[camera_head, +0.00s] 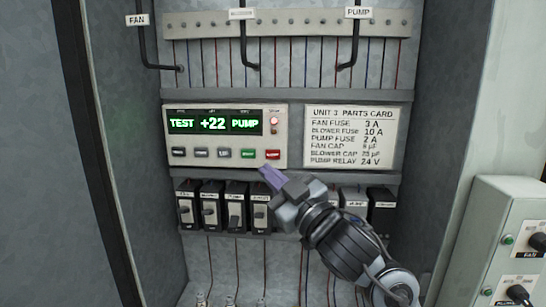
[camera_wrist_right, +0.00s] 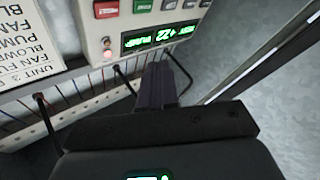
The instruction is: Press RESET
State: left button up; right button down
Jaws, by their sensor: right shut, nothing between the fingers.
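The control panel (camera_head: 220,162) is a pale box with a lit display (camera_head: 212,123) reading TEST, +22 and PUMP. Below the display is a row of buttons: several dark ones, a green button (camera_head: 248,154) and a red button (camera_head: 273,154) at the right end. Their labels are too small to read, so I cannot tell which says RESET. My right gripper (camera_head: 268,173) is shut and empty, its purple-grey fingertips just below the red button. In the right wrist view the panel appears upside down, with the red button (camera_wrist_right: 105,9) beyond the shut fingers (camera_wrist_right: 163,75). My left gripper is out of view.
A parts card (camera_head: 351,137) is right of the panel. A row of breakers (camera_head: 210,207) lies below, partly hidden by my right arm. Wires and pipes run above. The cabinet's side walls (camera_head: 120,150) close in the space; a switch box (camera_head: 510,205) stands at right.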

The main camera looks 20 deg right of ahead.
aim_at(273, 154)
jog(key=shift+w+d+p, duration=0.15)
jog(key=shift+w+d, duration=0.5)
jog(key=shift+w, duration=0.65)
jog(key=shift+w+d+p, duration=0.2)
jog(key=shift+w+d, duration=0.45)
jog(key=shift+w, duration=0.7)
jog(key=shift+w+d+p, duration=0.15)
jog(key=shift+w+d, duration=0.5)
jog(key=shift+w, duration=0.65)
jog(key=shift+w, duration=0.15)
jog(key=shift+w+d+p, duration=0.15)
jog(key=shift+w+p, duration=0.1)
jog(key=shift+p, duration=0.05)
